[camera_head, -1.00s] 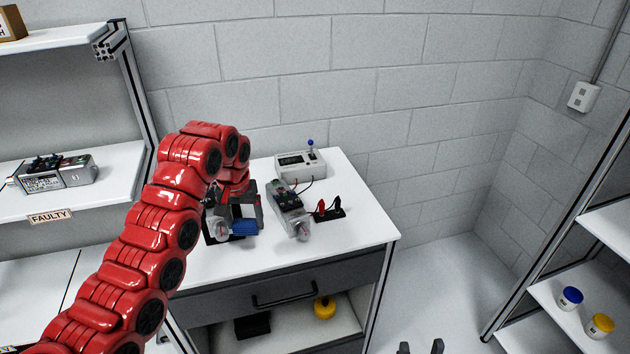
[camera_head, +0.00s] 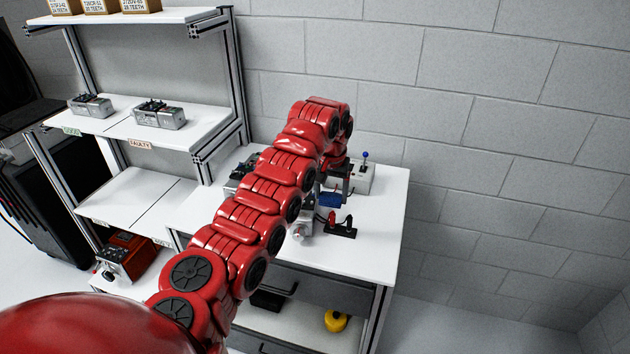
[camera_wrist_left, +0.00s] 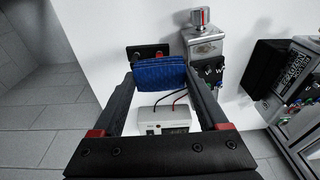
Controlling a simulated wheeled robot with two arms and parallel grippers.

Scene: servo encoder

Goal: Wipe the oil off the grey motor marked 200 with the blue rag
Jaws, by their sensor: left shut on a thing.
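The blue rag (camera_head: 331,200) is pinched in my left gripper (camera_head: 338,184), above the white table. It also shows between the fingertips in the left wrist view (camera_wrist_left: 160,73). A grey motor (camera_head: 304,224) stands on the table just left of the rag, mostly hidden by my arm in the head view. In the left wrist view this motor (camera_wrist_left: 206,45), with a red-topped end, is right beside the rag; contact cannot be told. No 200 marking or oil is readable. My right gripper is out of view.
A pale meter box (camera_head: 362,180) with a blue-topped lever stands at the table's back. A black terminal block (camera_head: 341,228) with a red lever sits at the right. The table's front right (camera_head: 370,255) is clear.

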